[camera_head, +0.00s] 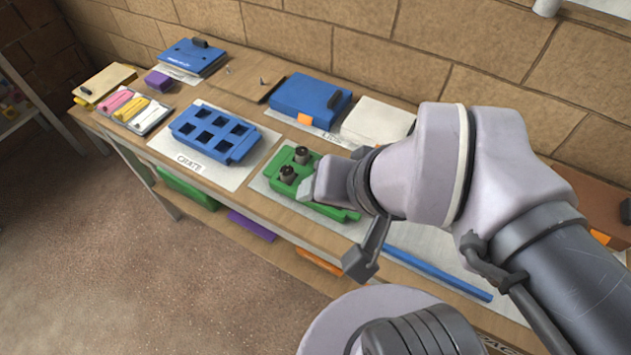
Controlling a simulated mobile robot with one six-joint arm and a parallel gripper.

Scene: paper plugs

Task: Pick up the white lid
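A white, flat, block-like piece (376,122), which looks like the white lid, lies at the back of the bench. It is right of a blue lid-like piece (309,97), and my arm covers its right front part. My gripper (306,188) is low over the green fixture (325,207) at the front of the bench, left of and nearer than the white piece. My wrist hides most of the gripper. I cannot see whether its fingers are open or what is between them.
Two dark round plugs (301,155) stand on the green fixture. A blue crate (214,133) with square pockets sits left on paper marked CRATE. A blue bar (438,274) lies along the front right. A brick wall (480,50) closes off the back.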

